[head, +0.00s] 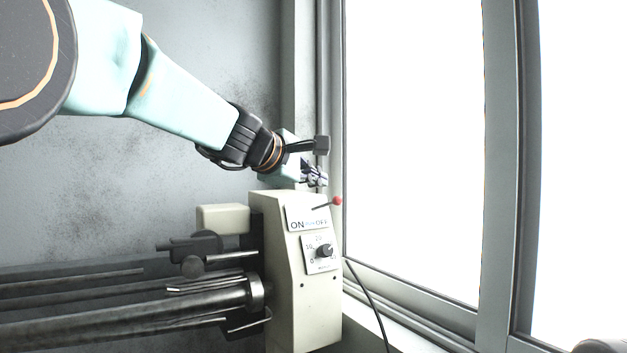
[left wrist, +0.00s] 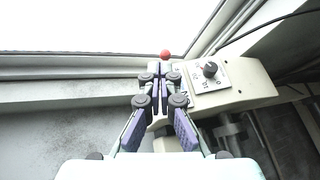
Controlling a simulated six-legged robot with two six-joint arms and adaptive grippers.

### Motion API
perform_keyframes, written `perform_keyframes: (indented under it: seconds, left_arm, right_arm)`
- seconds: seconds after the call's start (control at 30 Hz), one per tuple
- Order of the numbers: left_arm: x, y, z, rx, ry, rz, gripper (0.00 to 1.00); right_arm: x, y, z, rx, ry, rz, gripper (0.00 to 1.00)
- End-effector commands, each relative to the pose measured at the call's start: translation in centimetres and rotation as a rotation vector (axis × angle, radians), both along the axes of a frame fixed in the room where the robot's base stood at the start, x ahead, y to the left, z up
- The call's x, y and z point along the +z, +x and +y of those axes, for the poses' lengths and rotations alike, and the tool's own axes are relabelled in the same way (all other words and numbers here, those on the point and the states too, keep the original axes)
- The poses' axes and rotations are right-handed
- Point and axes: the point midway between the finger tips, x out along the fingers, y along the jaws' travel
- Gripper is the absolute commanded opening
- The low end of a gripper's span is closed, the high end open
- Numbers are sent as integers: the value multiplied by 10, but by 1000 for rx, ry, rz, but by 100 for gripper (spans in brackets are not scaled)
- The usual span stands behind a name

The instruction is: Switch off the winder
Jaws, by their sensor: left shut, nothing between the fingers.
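The winder (head: 310,315) is a pale beige box on metal rails, with an ON/OFF plate (head: 296,222) on its sloping face. Its lever ends in a red ball (head: 337,201) and points to the right, toward the OFF side. My left gripper (head: 321,181) is shut and empty, just above the winder's top and up-left of the red ball. In the left wrist view the gripper's fingertips (left wrist: 160,68) are together, and the red ball (left wrist: 166,54) shows just beyond them. Most of the lever's rod is hidden there. I cannot tell whether the fingers touch it.
A black dial (head: 325,251) on a scale plate sits below the ON/OFF plate. Metal rails (head: 120,317) run left from the winder. A bright window (head: 412,130) stands to the right, and a black cable (head: 367,300) hangs before its sill. A stained grey wall is behind.

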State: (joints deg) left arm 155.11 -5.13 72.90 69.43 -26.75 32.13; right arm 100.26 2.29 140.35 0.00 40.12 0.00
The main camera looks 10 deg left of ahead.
Motion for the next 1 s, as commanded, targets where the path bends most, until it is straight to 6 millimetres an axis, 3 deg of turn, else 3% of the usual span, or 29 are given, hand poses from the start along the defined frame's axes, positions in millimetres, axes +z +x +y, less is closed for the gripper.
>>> perform_keyframes:
  seconds: [0.27, 0.8, 0.93, 1.0]
  left_arm:
    - [11, -23, 0, 0, 1, 0, 0]
    - [13, -26, 0, -2, 6, -4, 0]
    - [13, -18, 16, 45, 101, -61, 0]
    - [-5, -14, 35, 94, 226, -79, 0]
  right_arm:
    - [-6, 0, 0, 0, 0, 1, 40]
    - [-6, 0, 0, 0, 0, 1, 40]
    - [-6, 0, 0, 0, 0, 1, 40]
    - [-6, 0, 0, 0, 0, 1, 40]
